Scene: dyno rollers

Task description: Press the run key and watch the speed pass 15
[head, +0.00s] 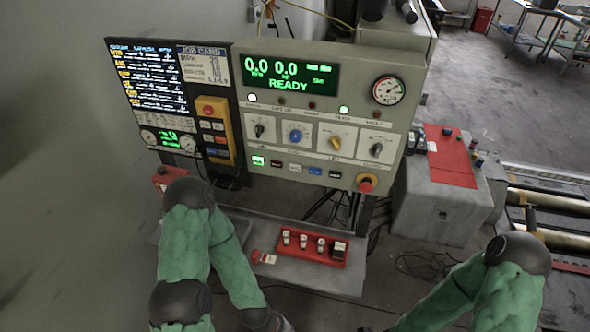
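The control panel (315,125) stands upright in front of me. Its green-on-black display (289,73) reads 0.0 and 0.0 with READY below. A row of small keys runs along the panel's lower edge. The leftmost key (258,160) is lit green and may be the run key; its label is too small to read. A round dial gauge (388,90) is at the panel's upper right. Both my green-sleeved arms bend down towards the bottom edge. The fingers of both grippers are out of the picture, and nothing of mine touches the panel.
A red emergency-stop button (367,182) is at the panel's lower right. A screen with a job card (203,65) adjoins on the left. A shelf below holds a red tray (312,248). A grey box (440,205) and rollers (548,242) are at right.

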